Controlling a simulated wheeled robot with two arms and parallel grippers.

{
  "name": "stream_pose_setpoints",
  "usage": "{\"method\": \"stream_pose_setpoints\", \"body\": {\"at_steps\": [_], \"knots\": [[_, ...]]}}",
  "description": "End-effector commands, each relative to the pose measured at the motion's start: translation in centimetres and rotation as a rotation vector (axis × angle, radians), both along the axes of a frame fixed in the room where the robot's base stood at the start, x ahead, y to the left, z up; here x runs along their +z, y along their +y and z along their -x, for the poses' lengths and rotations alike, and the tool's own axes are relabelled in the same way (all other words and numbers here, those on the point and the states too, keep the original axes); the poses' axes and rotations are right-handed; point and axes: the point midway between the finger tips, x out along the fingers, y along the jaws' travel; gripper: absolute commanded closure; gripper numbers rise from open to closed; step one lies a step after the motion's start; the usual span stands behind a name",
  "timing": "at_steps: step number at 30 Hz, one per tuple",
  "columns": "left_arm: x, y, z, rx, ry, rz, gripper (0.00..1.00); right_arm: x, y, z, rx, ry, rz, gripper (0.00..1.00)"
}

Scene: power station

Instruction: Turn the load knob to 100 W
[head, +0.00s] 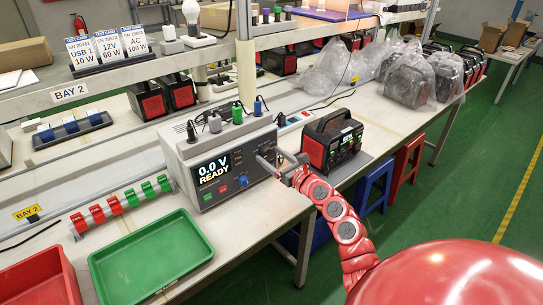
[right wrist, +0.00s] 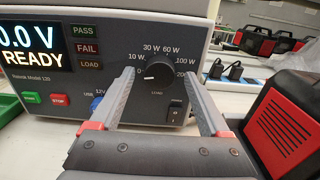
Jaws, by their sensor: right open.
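The load tester (head: 222,165) is a grey box on the bench, its screen reading 0.0 V READY. Its black load knob (right wrist: 159,66) shows in the right wrist view, inside a ring of labels running from 0 through 10 W, 30 W, 60 W and 100 W to 200. The white mark on the knob points left, near 0. My right gripper (head: 279,168) is at the right part of the tester's front. In the right wrist view its open fingers (right wrist: 159,77) straddle the knob, one to each side; I cannot tell whether they touch it. My left gripper is out of view.
A black and red power station (head: 332,140) stands close to the right of my gripper. A rocker switch (right wrist: 175,110) sits below the knob, by the right finger. A green tray (head: 150,262) and a red tray (head: 40,285) lie front left.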

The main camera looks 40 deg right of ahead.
Motion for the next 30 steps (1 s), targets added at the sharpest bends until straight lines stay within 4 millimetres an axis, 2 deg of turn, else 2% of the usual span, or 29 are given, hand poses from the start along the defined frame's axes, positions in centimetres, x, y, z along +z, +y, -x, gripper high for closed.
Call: {"method": "stream_pose_setpoints", "body": {"at_steps": [10, 23, 24, 30], "knots": [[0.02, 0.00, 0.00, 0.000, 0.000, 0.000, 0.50, -0.05, 0.11, -0.45, 0.001, 0.000, -0.001, 0.20], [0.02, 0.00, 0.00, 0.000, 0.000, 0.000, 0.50, -0.03, 0.09, -0.42, 0.001, 0.000, -0.001, 0.97], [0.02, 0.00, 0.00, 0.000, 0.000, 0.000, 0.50, -0.03, 0.09, -0.42, 0.001, 0.000, -0.001, 1.00], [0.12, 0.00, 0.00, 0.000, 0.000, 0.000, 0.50, 0.01, 0.09, -0.42, 0.001, 0.001, -0.011, 1.00]]}}
